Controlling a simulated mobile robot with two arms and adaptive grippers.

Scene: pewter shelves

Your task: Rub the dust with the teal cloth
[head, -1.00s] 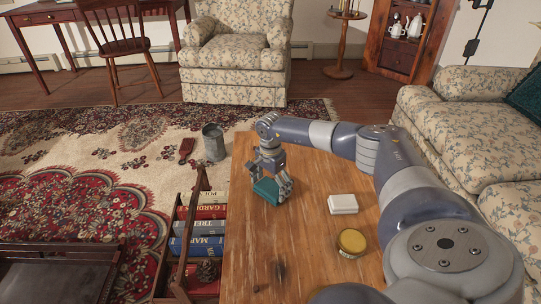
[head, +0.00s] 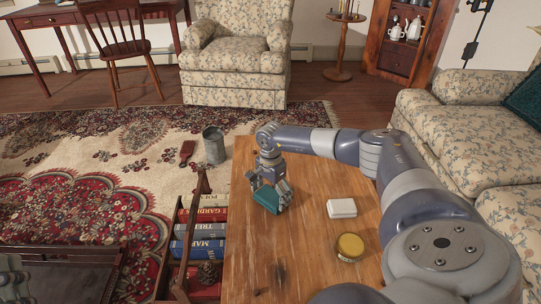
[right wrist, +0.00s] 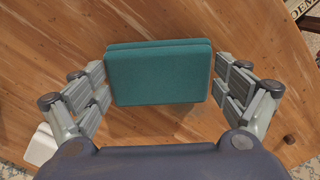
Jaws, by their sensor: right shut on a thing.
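The teal cloth (head: 267,199) is a thick folded pad at the far left part of the wooden table (head: 312,265). My right gripper (head: 270,190) is shut on it from above; in the right wrist view the cloth (right wrist: 160,75) sits between both fingers. I cannot tell whether the cloth touches the wood. A faint dark smudge (head: 281,271) marks the near part of the table; I cannot tell if it is dust or wood grain. A grey part of what looks like my left gripper (head: 12,280) shows at the lower left edge, too cut off to read.
A white block (head: 341,208) and a round yellow-lidded tin (head: 350,247) stand on the table right of the cloth. A rack of books (head: 207,231) is beside its left edge. A metal bucket (head: 214,146) stands on the rug.

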